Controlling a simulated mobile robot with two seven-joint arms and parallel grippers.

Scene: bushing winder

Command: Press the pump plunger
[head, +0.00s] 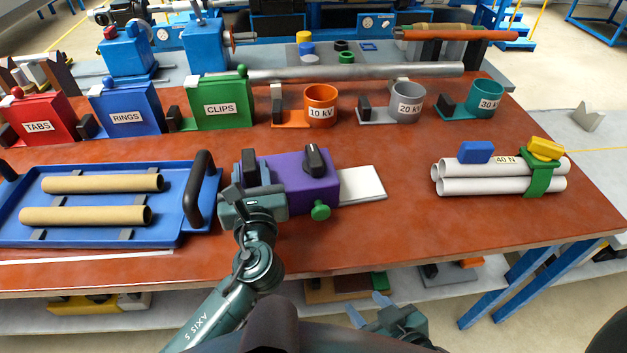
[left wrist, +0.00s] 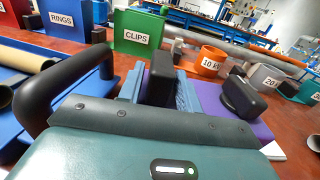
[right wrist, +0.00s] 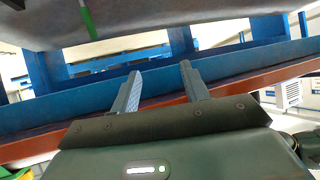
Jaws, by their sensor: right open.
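A purple box-shaped unit (head: 302,185) sits near the table's front. It has a black knob (head: 314,160) on top, a green knob (head: 320,210) on its front and an upright black grip block (head: 249,166) at its left end. I cannot tell for sure which part is the pump plunger. My left gripper (head: 246,190) is at the left end, its fingers on either side of the black block, which also shows in the left wrist view (left wrist: 162,78). My right gripper (head: 369,306) is open and empty, low in front of the table edge.
A blue tray (head: 170,236) with two tan tubes and a black handle lies left of the unit. A white plate (head: 362,184) adjoins its right side. Bundled white tubes (head: 490,186) lie farther right. Bins and cups line the back. The table between plate and tubes is clear.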

